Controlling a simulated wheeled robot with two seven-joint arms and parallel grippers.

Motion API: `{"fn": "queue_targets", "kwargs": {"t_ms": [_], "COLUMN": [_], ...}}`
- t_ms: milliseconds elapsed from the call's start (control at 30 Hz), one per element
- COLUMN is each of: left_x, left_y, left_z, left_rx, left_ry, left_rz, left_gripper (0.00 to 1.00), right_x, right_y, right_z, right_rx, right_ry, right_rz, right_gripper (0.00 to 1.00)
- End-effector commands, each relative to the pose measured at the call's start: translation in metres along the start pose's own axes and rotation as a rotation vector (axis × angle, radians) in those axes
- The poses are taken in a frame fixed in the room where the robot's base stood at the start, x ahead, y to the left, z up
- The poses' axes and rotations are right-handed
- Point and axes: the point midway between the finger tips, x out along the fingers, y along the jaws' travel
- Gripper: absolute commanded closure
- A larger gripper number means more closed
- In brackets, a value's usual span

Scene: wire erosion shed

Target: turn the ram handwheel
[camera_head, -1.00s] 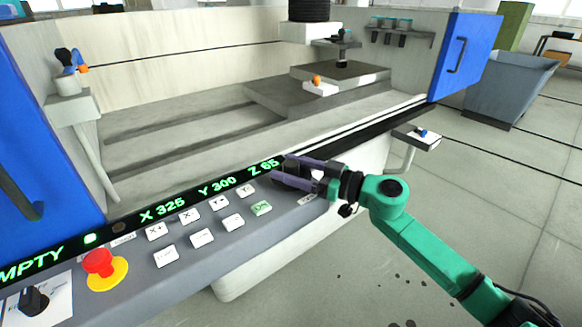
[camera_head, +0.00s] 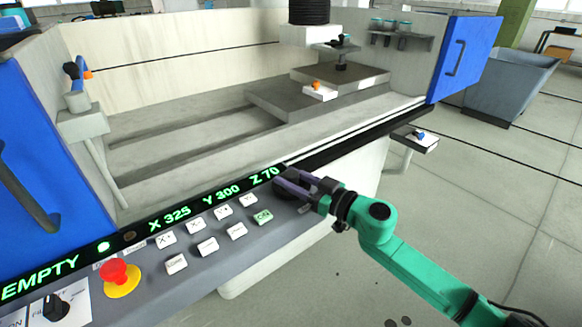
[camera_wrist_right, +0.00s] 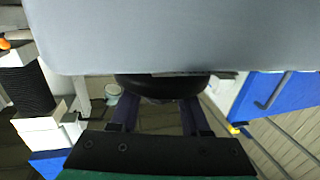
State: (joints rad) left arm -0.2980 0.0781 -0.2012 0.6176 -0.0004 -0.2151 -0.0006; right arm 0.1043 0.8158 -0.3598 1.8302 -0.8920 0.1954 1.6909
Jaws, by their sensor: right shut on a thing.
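The ram handwheel (camera_head: 283,188) is a dark round knob at the right end of the grey control panel, partly hidden by my right gripper (camera_head: 299,184). In the right wrist view the handwheel (camera_wrist_right: 160,84) is a black disc under the panel edge, between the two purple fingers of my right gripper (camera_wrist_right: 158,104). The gripper is shut on it. The green display (camera_head: 210,200) reads X 325, Y 300, Z 70. The ram (camera_head: 341,52) stands over the grey block in the tank. My left gripper is not in view.
White buttons and one green-lettered button (camera_head: 263,217) sit left of the handwheel. A red emergency stop (camera_head: 115,272) is at the panel's left. A small side shelf (camera_head: 416,138) stands beyond my right arm. A grey bin (camera_head: 512,88) is at the far right.

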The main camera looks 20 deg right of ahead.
Motion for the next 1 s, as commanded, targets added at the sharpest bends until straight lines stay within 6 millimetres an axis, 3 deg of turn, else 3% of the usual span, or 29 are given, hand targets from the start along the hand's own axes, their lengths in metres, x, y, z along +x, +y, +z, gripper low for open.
{"fn": "queue_targets", "kwargs": {"t_ms": [33,100,300,633,1000], "left_x": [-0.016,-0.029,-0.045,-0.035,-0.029], "left_y": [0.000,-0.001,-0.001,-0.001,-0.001], "left_z": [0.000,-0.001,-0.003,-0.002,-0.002], "left_rx": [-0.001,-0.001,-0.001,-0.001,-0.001], "left_ry": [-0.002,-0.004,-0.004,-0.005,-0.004], "left_rz": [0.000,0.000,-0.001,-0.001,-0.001], "left_gripper": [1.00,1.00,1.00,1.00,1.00], "right_x": [0.000,0.000,0.000,0.000,0.000], "right_y": [-0.002,-0.002,-0.002,-0.001,0.000], "right_z": [-0.008,-0.009,-0.004,0.002,0.000], "right_rx": [0.006,0.008,0.009,0.006,-0.001], "right_ry": [-0.002,-0.001,0.001,0.003,0.001], "right_rz": [0.027,0.084,0.265,0.495,0.592], "right_gripper": [1.00,1.00,1.00,1.00,1.00]}}
